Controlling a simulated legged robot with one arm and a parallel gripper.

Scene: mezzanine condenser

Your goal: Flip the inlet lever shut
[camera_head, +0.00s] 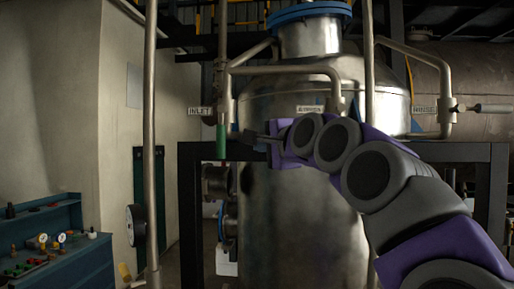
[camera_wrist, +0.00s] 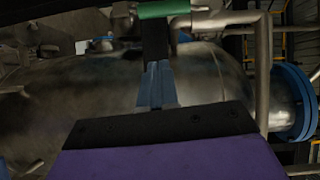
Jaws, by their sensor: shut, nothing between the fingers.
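The inlet lever has a green grip (camera_head: 221,141) that hangs straight down from its valve on the vertical pipe, beside the "INLET" label (camera_head: 199,111). In the wrist view the green grip (camera_wrist: 164,9) lies across the top edge, partly cut off. My gripper (camera_head: 246,136) is shut and empty, just right of the green grip in the head view. In the wrist view the dark fingers of my gripper (camera_wrist: 156,40) reach up to the grip. I cannot tell whether they touch it.
A large steel vessel (camera_head: 290,215) stands behind my arm. Another valve with a grey handle (camera_head: 494,108) sticks out to the right. A vertical pole (camera_head: 150,150) stands left of the inlet. A blue workbench (camera_head: 80,262) with small parts is at lower left.

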